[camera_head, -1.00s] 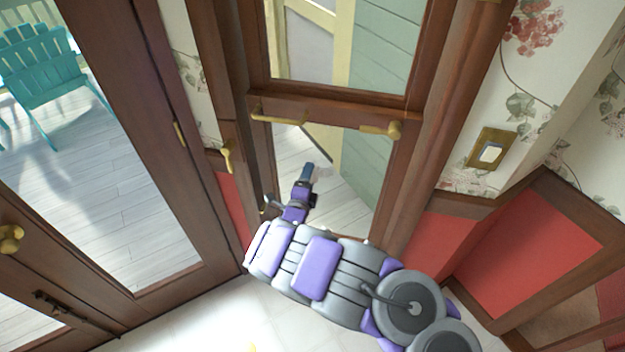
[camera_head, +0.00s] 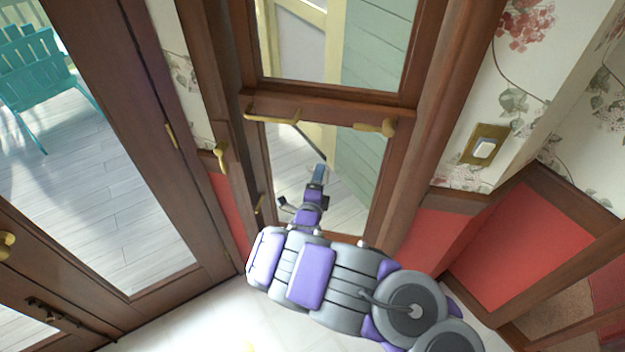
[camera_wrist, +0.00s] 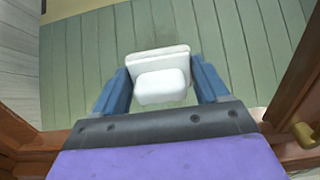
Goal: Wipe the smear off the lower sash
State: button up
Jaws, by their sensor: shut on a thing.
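The lower sash (camera_head: 361,150) is the glazed pane below the wooden rail with brass fittings. Pale decking and green siding show through it. My gripper (camera_head: 320,168) is in front of this glass, left of its middle. In the wrist view my gripper (camera_wrist: 160,70) has its two blue fingers shut on a white pad-like block (camera_wrist: 161,88), one finger on each side. The glass lies right behind the block; I cannot tell whether they touch.
A brass latch (camera_head: 376,127) and a brass bar (camera_head: 271,115) stand out from the sash rail above my gripper. A brass handle (camera_head: 221,153) is on the frame to the left. A light switch (camera_head: 484,148) is on the floral wall at right.

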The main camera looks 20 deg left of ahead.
jog(key=shift+w+d, duration=0.2)
jog(key=shift+d, duration=1.9)
jog(key=shift+w+d, duration=0.15)
jog(key=shift+d, duration=1.9)
jog(key=shift+s+a+r, duration=0.1)
jog(key=shift+s+a, duration=0.05)
jog(key=shift+a, duration=2.1)
jog(key=shift+s+a, duration=0.2)
jog(key=shift+a, duration=2.1)
jog(key=shift+s+a+r, duration=0.1)
jog(key=shift+s+a, duration=0.05)
jog(key=shift+a, duration=2.1)
jog(key=shift+s+a+f+p, duration=0.15)
jog(key=shift+s+p, duration=0.2)
jog(key=shift+s, duration=0.55)
jog(key=p, duration=0.3)
send_near(305, 169)
jog(key=shift+w+f, duration=0.1)
jog(key=shift+w, duration=0.25)
